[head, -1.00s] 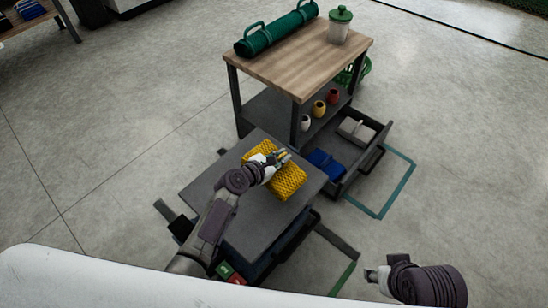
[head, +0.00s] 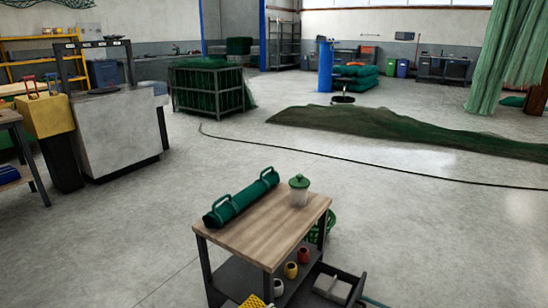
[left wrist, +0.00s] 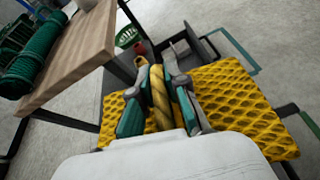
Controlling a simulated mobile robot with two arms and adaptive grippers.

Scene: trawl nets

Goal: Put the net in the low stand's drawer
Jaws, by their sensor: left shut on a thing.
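The yellow mesh net (left wrist: 240,100) spans the middle and right of the left wrist view as a folded bundle. Its edge also shows at the bottom of the head view (head: 254,301). My left gripper (left wrist: 157,70) is shut on a thick yellow part of the net, one finger on each side. I cannot tell whether the net is clear of the surface under it. An open dark drawer (head: 359,291) with a light grey item inside shows at the bottom of the head view. The low stand is mostly out of the head view. My right gripper is not in view.
A wood-topped bench (head: 255,238) carries a green roll (head: 240,197) and a green-lidded jar (head: 299,190). Small white, yellow and red pots (head: 291,270) stand on its lower shelf. A green basket (head: 325,226) is behind it.

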